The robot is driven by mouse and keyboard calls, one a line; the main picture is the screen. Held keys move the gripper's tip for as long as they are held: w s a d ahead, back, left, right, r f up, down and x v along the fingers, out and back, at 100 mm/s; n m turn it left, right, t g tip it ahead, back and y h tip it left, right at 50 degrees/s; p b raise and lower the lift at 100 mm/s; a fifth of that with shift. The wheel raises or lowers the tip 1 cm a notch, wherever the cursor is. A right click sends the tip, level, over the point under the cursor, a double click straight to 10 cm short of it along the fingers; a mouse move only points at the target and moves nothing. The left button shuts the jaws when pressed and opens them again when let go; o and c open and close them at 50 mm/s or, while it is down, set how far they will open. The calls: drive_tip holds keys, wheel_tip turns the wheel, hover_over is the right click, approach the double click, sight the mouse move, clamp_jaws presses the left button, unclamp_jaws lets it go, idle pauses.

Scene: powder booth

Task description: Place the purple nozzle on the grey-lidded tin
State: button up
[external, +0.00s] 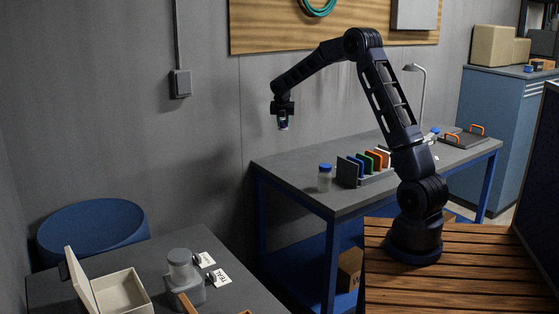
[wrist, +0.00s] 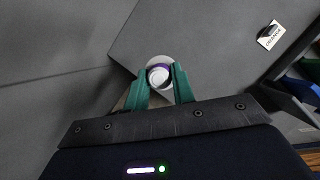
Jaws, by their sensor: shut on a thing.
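My gripper (external: 283,124) hangs in the air at the end of the raised arm, near the left end of the back workbench. Its green fingers (wrist: 160,84) are shut on the purple nozzle (wrist: 164,67), which shows as a purple ring around a pale round end. The nozzle is small and dark in the external view (external: 283,121). I cannot make out the grey-lidded tin for sure. A grey round-topped object (external: 181,267) stands on the front left table, and I cannot tell whether it is the tin.
The back workbench (external: 290,176) holds a blue-capped jar (external: 325,179) and a rack of coloured panels (external: 365,170). An open cream box (external: 122,292) and white labels (external: 219,278) are on the front table. A blue drum (external: 92,228) stands behind it.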

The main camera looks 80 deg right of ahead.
drive_tip(key=shift+r, duration=0.35)
drive_tip(key=w+a+r+n+t, duration=0.1)
drive_tip(key=w+a+r+n, duration=0.1)
drive_tip(key=w+a, duration=0.8)
drive_tip(key=w+a+r+n+t, duration=0.1)
drive_tip(key=w+a+r+n, duration=0.15)
drive_tip(key=w+a, duration=0.75)
drive_tip(key=w+a+r+n+y, duration=0.1)
drive_tip(key=a+r, duration=0.1)
drive_tip(key=a, duration=0.8)
drive_tip(key=w+a+r+n, duration=0.1)
drive_tip(key=a+r+n, duration=0.1)
drive_tip(key=a, duration=0.9)
drive_tip(key=w+a+r+n+y, duration=0.1)
drive_tip(key=w+a+r, duration=0.1)
drive_tip(key=a, duration=0.8)
wheel_tip(320, 180, up, 9)
drive_tip(key=n+t+y, duration=0.2)
drive_tip(key=n+y, duration=0.1)
drive_tip(key=n, duration=0.6)
hover_over(174, 254)
drive_tip(key=s, duration=0.2)
wheel_tip(174, 254, down, 20)
drive_tip(key=shift+r, duration=0.15)
